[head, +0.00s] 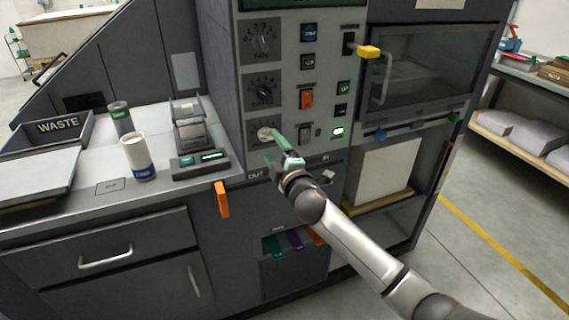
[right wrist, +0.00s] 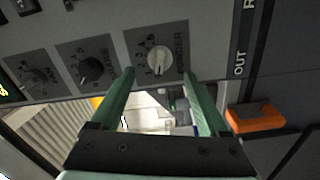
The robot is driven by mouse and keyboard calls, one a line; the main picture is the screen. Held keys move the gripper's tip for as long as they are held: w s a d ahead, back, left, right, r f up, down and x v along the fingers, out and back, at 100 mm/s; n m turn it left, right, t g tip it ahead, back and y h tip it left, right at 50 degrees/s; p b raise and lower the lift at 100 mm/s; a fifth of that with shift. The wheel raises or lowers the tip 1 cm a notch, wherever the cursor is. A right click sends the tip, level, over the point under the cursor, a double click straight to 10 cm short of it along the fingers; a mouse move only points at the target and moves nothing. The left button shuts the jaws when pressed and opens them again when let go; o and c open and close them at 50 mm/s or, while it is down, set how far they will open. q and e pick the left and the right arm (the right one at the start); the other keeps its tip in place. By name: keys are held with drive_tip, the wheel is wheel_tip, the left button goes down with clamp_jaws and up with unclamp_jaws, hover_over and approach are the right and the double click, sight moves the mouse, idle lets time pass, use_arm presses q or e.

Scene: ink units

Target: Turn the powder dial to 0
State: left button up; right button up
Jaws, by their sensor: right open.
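The powder dial (head: 265,134) is the lowest of three dials in a column on the grey machine panel. It has a pale round knob, and the green fingers cover part of its plate in the head view. In the right wrist view the powder dial (right wrist: 158,60) faces me with small numbers around it; the number it points at is too small to read. My right gripper (head: 275,136) is open in front of the dial. In the right wrist view the right gripper (right wrist: 160,80) has its fingertips apart, with the knob just beyond the gap. My left gripper is out of view.
Two dark dials, one marked fan (head: 262,41) and another (head: 263,89), sit above. Switches and buttons, including a red rocker (head: 306,98), lie to the right. An orange handle (head: 222,199) sticks out below. A counter at left holds a white cup (head: 138,158) and a scale (head: 199,163).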

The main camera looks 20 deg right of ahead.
drive_tip(key=s, duration=0.7)
drive_tip(key=shift+s+d, duration=0.15)
drive_tip(key=shift+s, duration=0.25)
drive_tip(key=s+a+f+m+g+y+p, duration=0.1)
drive_tip(key=s+f+m+g, duration=0.15)
drive_tip(key=s+f, duration=0.45)
drive_tip(key=s+a+f+m+g, duration=0.1)
drive_tip(key=s+f+m+g, duration=0.15)
drive_tip(key=s+f, duration=0.4)
drive_tip(key=s+a+f+m+g+y+p, duration=0.15)
drive_tip(key=s+f+m, duration=0.3)
drive_tip(key=f, duration=0.55)
drive_tip(key=s+f+m+g, duration=0.2)
drive_tip(key=s+f+m, duration=0.2)
drive_tip(key=s, duration=0.8)
drive_tip(key=shift+s+a+f+h, duration=0.25)
drive_tip(key=shift+s+f+h, duration=0.1)
drive_tip(key=shift+f, duration=0.35)
